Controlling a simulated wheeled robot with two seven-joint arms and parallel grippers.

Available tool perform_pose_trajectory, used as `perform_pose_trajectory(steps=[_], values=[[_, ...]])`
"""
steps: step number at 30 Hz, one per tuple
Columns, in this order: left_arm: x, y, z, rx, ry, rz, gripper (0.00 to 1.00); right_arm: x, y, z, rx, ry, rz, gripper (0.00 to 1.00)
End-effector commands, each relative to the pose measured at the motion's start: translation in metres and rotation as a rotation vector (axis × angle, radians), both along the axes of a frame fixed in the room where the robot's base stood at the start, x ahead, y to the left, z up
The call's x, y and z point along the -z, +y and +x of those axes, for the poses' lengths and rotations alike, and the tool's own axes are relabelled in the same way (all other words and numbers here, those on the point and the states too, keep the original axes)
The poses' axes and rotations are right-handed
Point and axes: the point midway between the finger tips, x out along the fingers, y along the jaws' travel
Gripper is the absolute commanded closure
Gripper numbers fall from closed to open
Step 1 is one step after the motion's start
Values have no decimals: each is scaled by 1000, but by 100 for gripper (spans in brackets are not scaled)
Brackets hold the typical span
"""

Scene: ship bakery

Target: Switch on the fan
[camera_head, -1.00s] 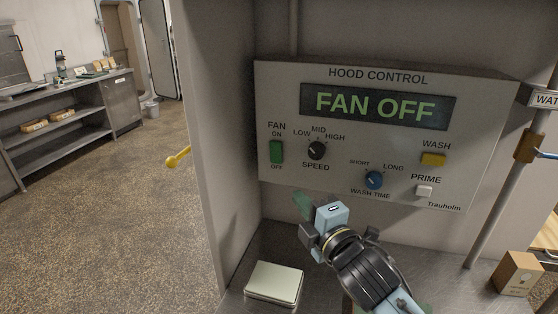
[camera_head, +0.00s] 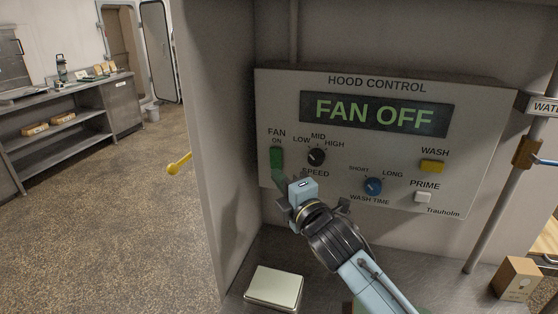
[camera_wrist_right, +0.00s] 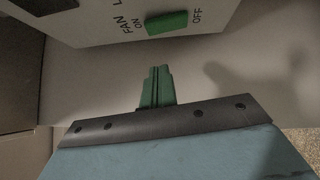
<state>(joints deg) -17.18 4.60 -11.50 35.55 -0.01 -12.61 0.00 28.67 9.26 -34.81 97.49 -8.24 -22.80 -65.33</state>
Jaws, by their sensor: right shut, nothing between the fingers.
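The hood control panel (camera_head: 385,140) is on the wall, and its display (camera_head: 377,113) reads FAN OFF in green letters. The green fan rocker switch (camera_head: 277,156) is at the panel's left, between its ON label above and OFF below. My right gripper (camera_head: 278,175) is shut and empty, its green fingertips over the lower part of the switch in the head view, hiding the OFF label. In the right wrist view the shut fingers (camera_wrist_right: 158,72) point toward the switch (camera_wrist_right: 173,22), with a gap in the picture; contact is not visible. My left gripper is out of view.
The speed knob (camera_head: 316,156), blue wash time knob (camera_head: 373,187), yellow wash button (camera_head: 432,167) and white prime button (camera_head: 423,197) share the panel. A pale flat box (camera_head: 274,287) and a brown box (camera_head: 517,279) are on the counter below. A pipe (camera_head: 497,207) stands at right.

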Motion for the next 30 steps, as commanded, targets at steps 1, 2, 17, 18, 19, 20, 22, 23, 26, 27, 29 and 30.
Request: perform_pose_trajectory(steps=[1, 2, 17, 18, 19, 20, 22, 23, 26, 27, 29, 30], values=[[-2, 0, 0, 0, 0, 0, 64, -3, 5, 9, 0, 0, 1, 100], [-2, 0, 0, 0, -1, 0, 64, -3, 7, 13, 1, 1, 2, 100], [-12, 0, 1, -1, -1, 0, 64, -8, 2, 63, 0, 1, 0, 100], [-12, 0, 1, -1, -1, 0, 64, -9, 1, 63, 0, 1, 0, 100], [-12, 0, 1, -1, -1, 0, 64, -9, 1, 64, 0, 0, 0, 100], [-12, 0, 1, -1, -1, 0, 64, -9, 1, 64, 0, 0, 0, 100], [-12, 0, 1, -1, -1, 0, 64, -8, 1, 64, 0, 0, 0, 100], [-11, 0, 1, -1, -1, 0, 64, -8, 1, 64, 0, 0, 0, 100], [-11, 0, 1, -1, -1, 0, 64, -8, 1, 64, 0, 0, 0, 100], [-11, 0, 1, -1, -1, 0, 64, -8, 1, 64, 0, 0, 0, 100], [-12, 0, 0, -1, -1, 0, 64, -10, 0, 65, 1, 0, -1, 100], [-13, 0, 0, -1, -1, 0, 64, -12, -1, 68, 1, -1, -3, 100]])
